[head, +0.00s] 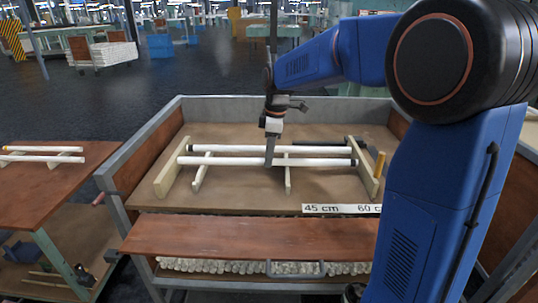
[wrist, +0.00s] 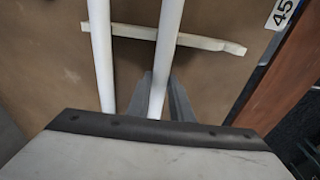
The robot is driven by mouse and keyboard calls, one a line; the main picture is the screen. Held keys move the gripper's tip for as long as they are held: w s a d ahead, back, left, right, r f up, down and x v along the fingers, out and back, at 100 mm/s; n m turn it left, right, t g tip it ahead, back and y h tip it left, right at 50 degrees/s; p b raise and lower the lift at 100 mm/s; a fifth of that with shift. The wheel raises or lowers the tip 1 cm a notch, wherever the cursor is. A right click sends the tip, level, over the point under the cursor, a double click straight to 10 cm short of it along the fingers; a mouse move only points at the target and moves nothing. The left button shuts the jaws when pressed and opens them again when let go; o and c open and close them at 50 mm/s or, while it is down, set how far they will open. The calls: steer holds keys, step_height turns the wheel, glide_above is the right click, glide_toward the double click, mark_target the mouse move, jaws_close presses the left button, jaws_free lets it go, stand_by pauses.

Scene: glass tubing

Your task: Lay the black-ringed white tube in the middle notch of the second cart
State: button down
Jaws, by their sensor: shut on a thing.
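Two white tubes lie side by side, left to right, across pale notched wooden supports on the cart (head: 300,200) in front of me. The front tube (head: 310,162) and the back tube (head: 235,149) both show dark ends. My gripper (head: 270,160) points down at the front tube near its middle. In the wrist view the grey fingers (wrist: 163,100) sit around this front tube (wrist: 170,25), shut on it; the back tube (wrist: 102,50) is apart, to the left. The front tube crosses over a support (wrist: 210,42); I cannot tell whether it touches. The notches are too small to make out.
Another cart (head: 40,185) at the left carries white tubes (head: 40,153). A black rod (head: 322,142) lies behind the tubes. A length label (head: 340,209) is at the front edge. Grey rails (head: 285,97) border the cart. Bare board lies in front of the tubes.

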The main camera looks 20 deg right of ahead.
mark_target(274, 159)
steer(key=c, duration=1.6)
jaws_free()
steer(key=r, duration=0.4)
steer(key=d+r, duration=0.1)
steer(key=r, duration=0.8)
steer(key=shift+s+d, duration=0.2)
steer(key=shift+s, duration=0.05)
